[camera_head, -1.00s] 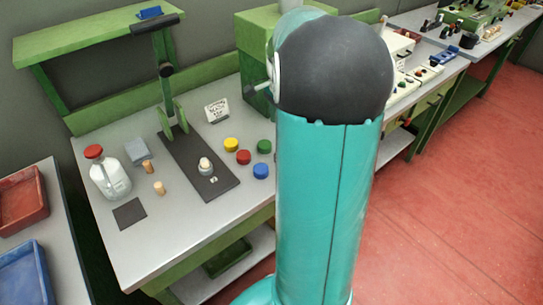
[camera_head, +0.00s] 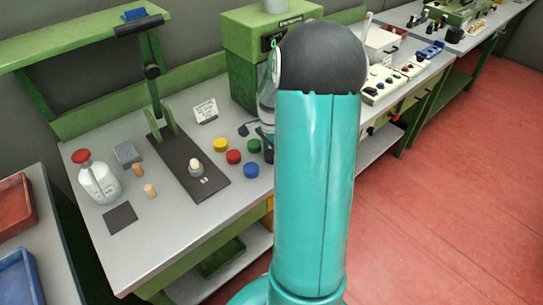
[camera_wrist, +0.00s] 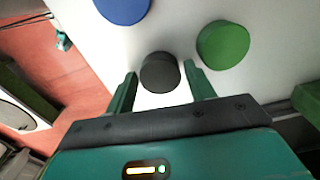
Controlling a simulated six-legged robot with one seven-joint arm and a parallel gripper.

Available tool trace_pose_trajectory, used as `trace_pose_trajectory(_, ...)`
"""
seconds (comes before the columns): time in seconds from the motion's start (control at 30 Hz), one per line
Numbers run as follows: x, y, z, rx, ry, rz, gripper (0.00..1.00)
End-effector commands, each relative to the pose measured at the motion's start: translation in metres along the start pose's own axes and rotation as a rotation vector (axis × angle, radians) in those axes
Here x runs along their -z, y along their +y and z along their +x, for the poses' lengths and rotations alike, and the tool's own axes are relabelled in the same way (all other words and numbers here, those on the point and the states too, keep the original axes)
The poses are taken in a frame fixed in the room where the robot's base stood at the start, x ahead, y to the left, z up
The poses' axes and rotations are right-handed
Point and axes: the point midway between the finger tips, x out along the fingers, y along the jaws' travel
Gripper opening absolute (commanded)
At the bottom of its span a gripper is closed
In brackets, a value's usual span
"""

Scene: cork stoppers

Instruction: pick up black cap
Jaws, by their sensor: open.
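The black cap (camera_wrist: 160,72) is a short dark cylinder on the pale bench top in the wrist view. My gripper (camera_wrist: 161,76) is open, with one green finger to the left of the cap and one to the right. The cap lies between the fingertips or just beyond them, with a visible gap on the left side. Nothing is held. In the head view my arm covers most of this area, so the cap cannot be made out clearly there.
A green cap (camera_wrist: 223,44) lies close to the right finger, and a blue cap (camera_wrist: 122,8) lies beyond to the left. Red (camera_head: 234,157) and yellow (camera_head: 221,145) caps lie nearby. A green machine (camera_head: 262,50) stands behind. A dark board (camera_head: 205,190) lies to the left.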

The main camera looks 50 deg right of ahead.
Motion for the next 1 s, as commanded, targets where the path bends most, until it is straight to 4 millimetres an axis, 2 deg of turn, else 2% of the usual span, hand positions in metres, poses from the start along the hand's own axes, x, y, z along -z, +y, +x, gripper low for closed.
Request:
trace_pose_trajectory(0.17,0.000,0.000,0.000,0.001,0.000,-0.001,0.54)
trace_pose_trajectory(0.33,0.000,0.000,0.000,0.001,0.001,-0.001,0.25)
trace_pose_trajectory(0.37,0.000,0.000,0.000,0.001,0.001,-0.001,0.21)
trace_pose_trajectory(0.77,0.000,0.000,-0.006,0.002,0.002,-0.001,0.21)
trace_pose_trajectory(0.87,0.000,-0.001,-0.014,0.002,0.003,-0.002,0.21)
trace_pose_trajectory(1.0,-0.001,0.001,-0.035,0.003,0.003,-0.001,0.21)
